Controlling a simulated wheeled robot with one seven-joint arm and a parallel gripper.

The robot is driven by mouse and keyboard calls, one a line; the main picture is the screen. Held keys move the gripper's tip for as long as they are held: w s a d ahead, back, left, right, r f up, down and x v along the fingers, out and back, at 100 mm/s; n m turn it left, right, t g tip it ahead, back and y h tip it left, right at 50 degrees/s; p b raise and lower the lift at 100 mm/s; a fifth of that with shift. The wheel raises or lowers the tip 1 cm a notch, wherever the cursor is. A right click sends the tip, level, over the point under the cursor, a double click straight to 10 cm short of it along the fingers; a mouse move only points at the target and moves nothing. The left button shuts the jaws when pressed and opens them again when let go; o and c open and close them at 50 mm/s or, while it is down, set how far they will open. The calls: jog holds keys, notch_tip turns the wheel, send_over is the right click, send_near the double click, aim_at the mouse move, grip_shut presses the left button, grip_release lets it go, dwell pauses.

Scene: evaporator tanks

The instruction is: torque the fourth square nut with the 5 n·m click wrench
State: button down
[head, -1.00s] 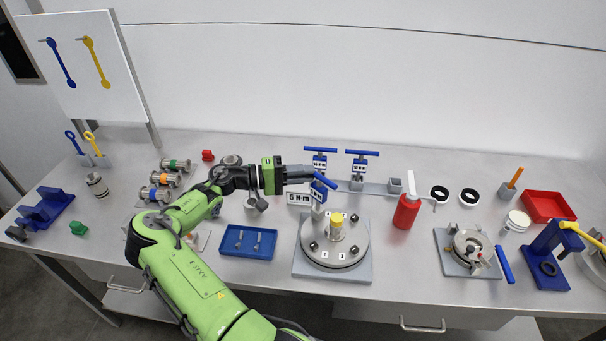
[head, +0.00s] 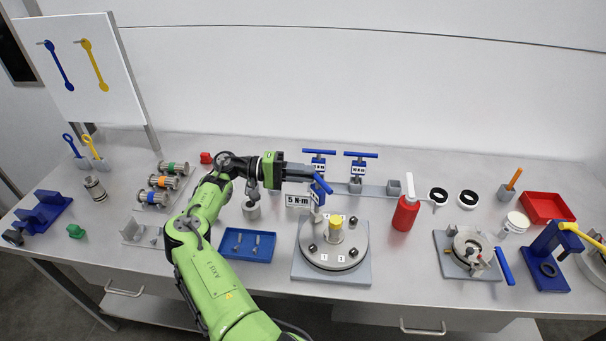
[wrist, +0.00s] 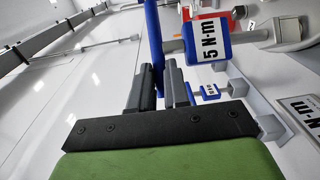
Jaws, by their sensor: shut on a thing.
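My gripper (head: 312,178) is shut on the blue handle of the 5 N·m click wrench (head: 318,194). In the wrist view the handle (wrist: 155,40) passes between the finger ends, and the blue body (wrist: 207,40) reads "5 N·m", with a grey shaft and socket to its right. The wrench is over the back left of the round flange (head: 360,255); I cannot tell whether its socket touches a nut. The flange carries dark square nuts (head: 354,252), number tags 1 and 3 at the front, and a yellow-topped centre post (head: 336,221).
Two other blue-handled wrenches (head: 319,160) (head: 361,165) stand in the rack behind. A white "5 N·m" plate (head: 297,201) stands left of my held wrench. A red bottle (head: 405,212) is close right of the flange, a blue tray (head: 247,245) left.

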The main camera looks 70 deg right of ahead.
jog(key=shift+d+m+y+b, duration=0.2)
jog(key=shift+m+y+b, duration=0.25)
jog(key=shift+y, duration=0.45)
jog(key=shift+n+h, duration=0.35)
jog(key=shift+h, duration=0.25)
